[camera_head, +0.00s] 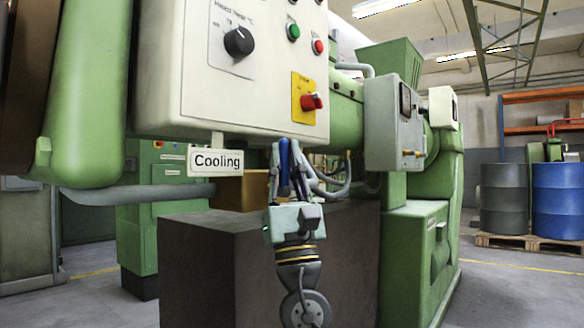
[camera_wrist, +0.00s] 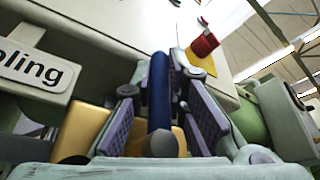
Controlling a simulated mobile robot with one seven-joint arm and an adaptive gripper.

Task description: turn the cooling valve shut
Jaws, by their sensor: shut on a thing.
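The cooling valve's blue handle (camera_head: 284,158) hangs below the white control panel, just right of the "Cooling" sign (camera_head: 216,162). In the wrist view the handle (camera_wrist: 160,95) is a long blue bar with a rounded grey end toward the camera. My gripper (camera_head: 286,172) comes up from below and is shut on the handle. Its two dark padded fingers (camera_wrist: 161,112) stand on either side of the bar in the wrist view. The valve's body and the handle's upper end are hidden behind the fingers and panel.
The white panel (camera_head: 170,100) is close above my gripper, with a black dial (camera_head: 239,41) and a red switch (camera_head: 312,101). Grey hoses (camera_head: 335,185) run just right of my fingers. A dark block (camera_head: 200,260) stands behind my arm. Open floor lies at the right.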

